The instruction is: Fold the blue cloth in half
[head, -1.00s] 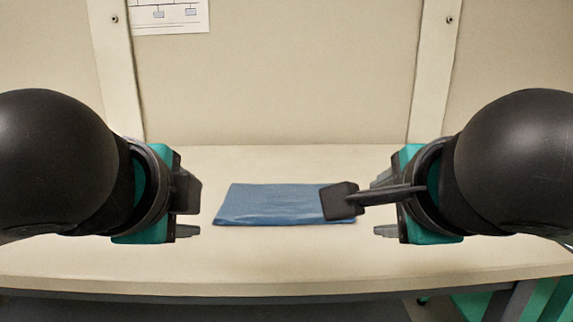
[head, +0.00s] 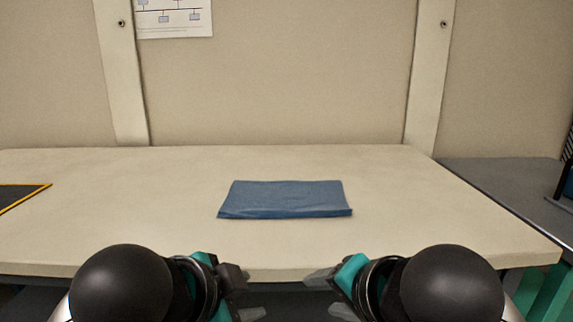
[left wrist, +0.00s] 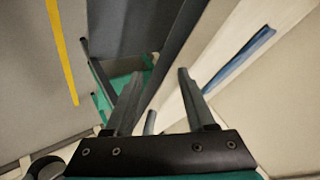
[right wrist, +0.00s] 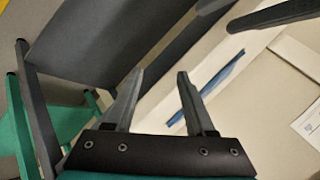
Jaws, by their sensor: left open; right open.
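The blue cloth (head: 285,198) lies as a flat, wide rectangle on the pale tabletop, with a slightly raised front edge. I cannot tell how many layers it has. It also shows as a thin blue strip in the left wrist view (left wrist: 238,60) and the right wrist view (right wrist: 213,80). My left gripper (head: 250,294) is open and empty near the table's front edge, in front of the cloth and to its left. My right gripper (head: 326,294) is open and empty at the front edge, to the cloth's right side. Neither touches the cloth.
The pale table (head: 120,210) is clear around the cloth. A dark mat with a yellow border (head: 20,195) lies at the far left. A grey surface (head: 500,180) adjoins on the right. A wall panel (head: 280,80) stands behind.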

